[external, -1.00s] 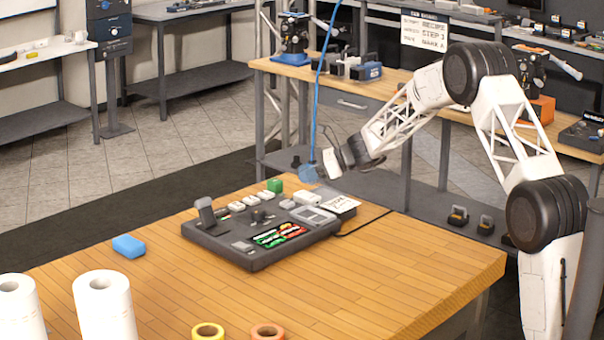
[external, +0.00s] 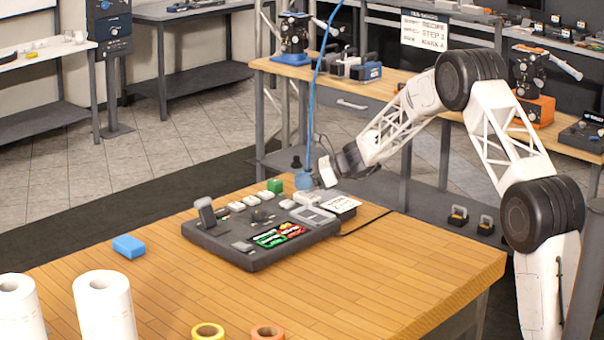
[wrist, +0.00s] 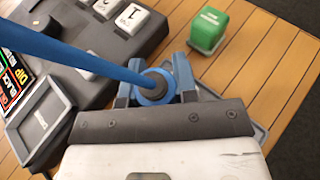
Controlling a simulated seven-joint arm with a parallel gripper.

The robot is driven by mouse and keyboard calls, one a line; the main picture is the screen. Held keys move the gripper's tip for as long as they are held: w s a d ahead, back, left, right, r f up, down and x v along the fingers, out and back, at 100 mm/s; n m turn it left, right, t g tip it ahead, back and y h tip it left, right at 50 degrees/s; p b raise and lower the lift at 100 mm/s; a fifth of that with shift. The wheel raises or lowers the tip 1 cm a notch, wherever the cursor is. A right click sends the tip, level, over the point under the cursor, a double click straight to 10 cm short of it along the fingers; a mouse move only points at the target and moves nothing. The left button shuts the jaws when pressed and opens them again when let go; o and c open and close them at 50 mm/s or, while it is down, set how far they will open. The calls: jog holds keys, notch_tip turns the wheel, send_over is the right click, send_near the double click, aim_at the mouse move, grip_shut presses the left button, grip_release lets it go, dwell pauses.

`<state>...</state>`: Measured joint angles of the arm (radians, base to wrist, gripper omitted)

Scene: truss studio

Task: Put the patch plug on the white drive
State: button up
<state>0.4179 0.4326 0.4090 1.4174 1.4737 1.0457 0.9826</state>
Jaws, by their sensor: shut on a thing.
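My gripper (wrist: 153,88) is shut on the blue patch plug (wrist: 158,80), which has a dark centre and a thick blue cable (wrist: 75,53) running to the upper left in the wrist view. In the external view the plug (external: 303,180) hangs in my gripper (external: 311,179) above the back right of a dark grey console, with its cable rising upward. Several small white blocks sit on the console, among them one with a dark mark (wrist: 141,19). I cannot tell which of them is the white drive. The plug's underside is hidden.
The console (external: 262,262) lies on a wooden table (external: 400,270). A green block (wrist: 206,32) stands on the wood behind it. A blue block (external: 128,246), paper rolls (external: 104,305) and tape rolls (external: 208,332) are nearer the camera. The table's right side is clear.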

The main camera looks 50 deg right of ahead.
jog(key=shift+f, duration=0.3)
jog(key=shift+f, duration=0.15)
jog(key=o, duration=0.9)
jog(key=shift+v, duration=0.8)
jog(key=v, duration=1)
jog(key=shift+s+d, duration=0.15)
